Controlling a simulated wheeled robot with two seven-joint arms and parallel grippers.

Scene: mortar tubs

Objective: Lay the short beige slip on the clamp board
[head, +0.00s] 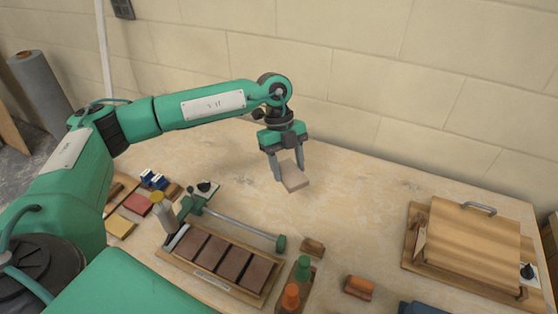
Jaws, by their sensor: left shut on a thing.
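My left gripper (288,166) reaches in from the left and is shut on a short beige slip (294,181). It holds the slip over the middle of the workbench; I cannot tell the exact height. A wooden board (262,297) with several brown slips in a row lies at the front, below and left of the gripper. A bar clamp with a long grey rod (240,226) and green ends lies along its back edge. This looks like the clamp board, but I cannot be sure. My right gripper is not in view.
A wooden box lid with a metal handle (478,238) stands at the right. Coloured blocks (137,204) lie left. The bench's back middle is clear.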

